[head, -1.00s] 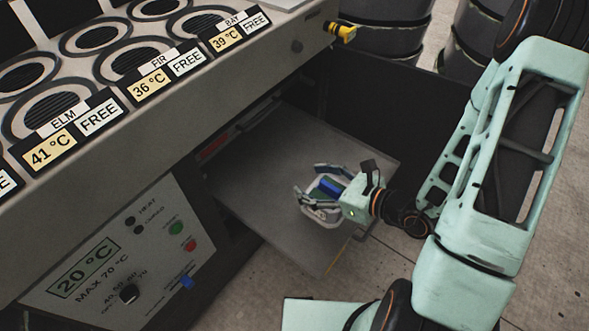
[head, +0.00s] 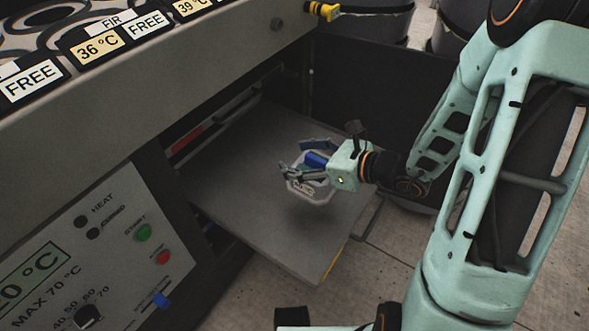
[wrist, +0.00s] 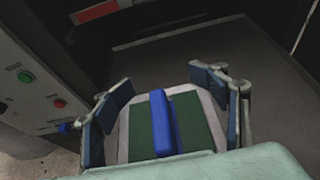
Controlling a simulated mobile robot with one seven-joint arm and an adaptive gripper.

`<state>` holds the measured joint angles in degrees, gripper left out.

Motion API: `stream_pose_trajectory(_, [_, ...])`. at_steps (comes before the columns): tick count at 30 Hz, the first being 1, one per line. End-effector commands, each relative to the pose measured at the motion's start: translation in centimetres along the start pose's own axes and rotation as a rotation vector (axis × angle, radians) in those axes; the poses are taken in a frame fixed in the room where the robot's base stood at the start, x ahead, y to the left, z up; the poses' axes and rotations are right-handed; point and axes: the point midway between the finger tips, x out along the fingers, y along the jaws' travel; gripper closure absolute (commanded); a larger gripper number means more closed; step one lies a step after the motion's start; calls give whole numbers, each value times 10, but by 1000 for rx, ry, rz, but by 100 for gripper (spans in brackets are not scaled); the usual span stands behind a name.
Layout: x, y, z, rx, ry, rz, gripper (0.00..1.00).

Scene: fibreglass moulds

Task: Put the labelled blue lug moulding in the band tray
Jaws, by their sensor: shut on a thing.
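The blue lug moulding (head: 312,188) is a pale, rounded tray-like piece with a green inside and a blue bar across it. A small label with dark writing shows on its near side in the head view, too small to read. My gripper (head: 308,160) is shut on the moulding, which also shows in the wrist view (wrist: 185,125) between the blue-padded fingers (wrist: 165,100). The moulding is above the flat grey shelf (head: 255,205), with a dark shadow below it. I cannot tell whether any tray in view is the band tray.
The shelf sticks out of a dark cabinet, and its bare surface is free. A control panel (head: 85,260) with green and red buttons is at the left. Above runs a counter edge with temperature and FREE tags (head: 97,47). Dark drums (head: 375,22) stand behind.

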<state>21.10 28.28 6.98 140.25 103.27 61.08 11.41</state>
Motion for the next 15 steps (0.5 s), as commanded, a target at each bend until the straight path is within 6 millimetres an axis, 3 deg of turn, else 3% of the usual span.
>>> stream_pose_trajectory(7, [43, -35, -28, 1, 0, 3, 67])
stream_pose_trajectory(15, [60, -49, -41, 0, -1, 0, 67])
